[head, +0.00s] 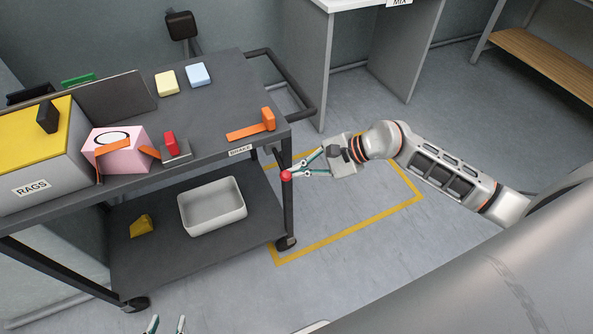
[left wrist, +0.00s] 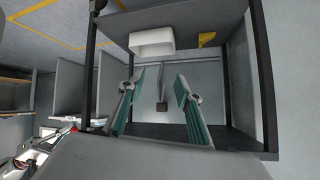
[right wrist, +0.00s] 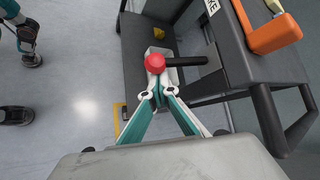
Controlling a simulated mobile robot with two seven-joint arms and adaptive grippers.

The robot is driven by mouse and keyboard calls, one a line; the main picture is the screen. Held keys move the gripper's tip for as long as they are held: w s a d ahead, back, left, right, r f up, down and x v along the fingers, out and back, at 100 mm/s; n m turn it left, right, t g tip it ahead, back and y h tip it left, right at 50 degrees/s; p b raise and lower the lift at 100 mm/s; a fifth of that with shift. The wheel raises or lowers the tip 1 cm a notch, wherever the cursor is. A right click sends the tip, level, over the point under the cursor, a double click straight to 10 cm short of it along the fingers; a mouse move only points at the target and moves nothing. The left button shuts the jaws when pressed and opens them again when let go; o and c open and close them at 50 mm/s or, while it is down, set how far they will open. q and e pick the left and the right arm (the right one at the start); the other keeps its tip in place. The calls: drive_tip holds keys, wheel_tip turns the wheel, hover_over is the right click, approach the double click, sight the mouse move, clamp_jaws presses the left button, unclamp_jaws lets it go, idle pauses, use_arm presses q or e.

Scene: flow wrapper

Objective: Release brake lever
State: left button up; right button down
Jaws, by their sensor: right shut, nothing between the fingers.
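The brake lever is a black rod (right wrist: 185,61) with a red ball knob (right wrist: 155,63), sticking out by the cart's corner leg. In the head view the red knob (head: 286,175) is just below and right of the BRAKE label (head: 240,151). My right gripper (head: 297,170) is shut and empty with its fingertips right at the knob. In the right wrist view the closed fingertips (right wrist: 158,88) lie just below the knob; I cannot tell whether they touch it. My left gripper (head: 167,322) is open and empty at the bottom edge; its spread fingers (left wrist: 157,90) face the cart.
The dark cart (head: 200,120) carries a RAGS box (head: 40,180), a pink box (head: 115,152), sponges (head: 198,74) and an orange piece (head: 250,130). Its lower shelf holds a white bin (head: 212,205) and yellow wedge (head: 142,225). Floor right of the cart is clear inside yellow tape (head: 350,232).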

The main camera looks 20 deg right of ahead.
sight(282, 172)
wheel_tip(282, 172, up, 6)
drive_tip(key=m+g, duration=0.1)
drive_tip(key=g, duration=0.1)
drive_tip(key=m+g+p, duration=0.1)
drive_tip(key=g, duration=0.2)
drive_tip(key=shift+s+f+h, duration=0.15)
drive_tip(key=shift+h, duration=0.15)
drive_tip(key=shift+r, duration=0.25)
idle(0.3)
